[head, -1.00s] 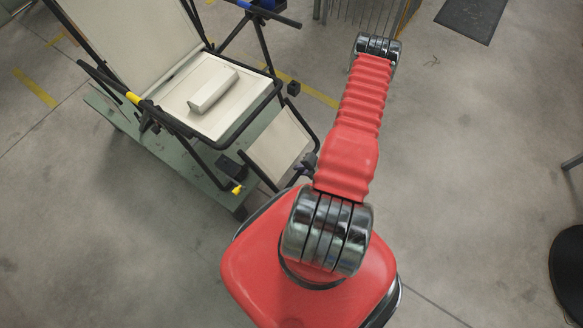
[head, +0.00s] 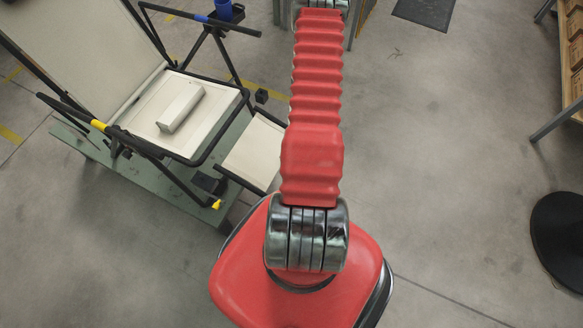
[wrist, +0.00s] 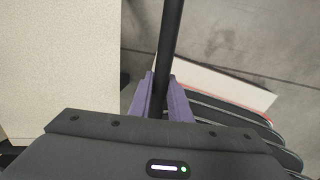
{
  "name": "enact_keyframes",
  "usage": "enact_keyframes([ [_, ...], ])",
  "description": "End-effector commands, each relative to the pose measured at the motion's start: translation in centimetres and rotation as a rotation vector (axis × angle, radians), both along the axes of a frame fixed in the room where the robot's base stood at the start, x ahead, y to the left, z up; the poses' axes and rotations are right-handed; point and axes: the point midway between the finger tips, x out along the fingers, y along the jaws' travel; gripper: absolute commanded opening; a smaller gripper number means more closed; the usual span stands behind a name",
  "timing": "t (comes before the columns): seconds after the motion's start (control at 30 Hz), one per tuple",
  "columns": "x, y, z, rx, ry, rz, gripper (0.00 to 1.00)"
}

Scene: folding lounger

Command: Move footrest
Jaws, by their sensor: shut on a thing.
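The footrest (head: 250,150) is a cream panel in a black tube frame at the front end of the lounger's seat (head: 205,115). My arm hides its right side in the head view. My gripper (wrist: 161,85) shows in the wrist view, with purple fingers shut on a black tube (wrist: 170,35). The tube runs up from between the fingers to the top edge. My gripper is out of sight in the head view. A large cream panel (wrist: 60,65) fills the left of the wrist view; I cannot tell which lounger part it is.
A cream block (head: 180,107) lies on the seat. The lounger stands on a green platform (head: 95,155). A round black object (head: 562,240) and a wooden rack (head: 572,55) are at right. Floor between is clear.

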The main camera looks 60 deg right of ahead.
Motion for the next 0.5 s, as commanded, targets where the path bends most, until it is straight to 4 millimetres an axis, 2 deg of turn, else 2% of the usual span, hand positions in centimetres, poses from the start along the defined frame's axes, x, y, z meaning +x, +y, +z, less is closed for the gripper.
enact_keyframes([
  [0.03,0.0,-0.7,0.6,-0.01,-0.004,-0.01,0.0],
  [0.5,-1.1,-0.9,4.8,-0.01,-0.008,-0.017,0.0],
])
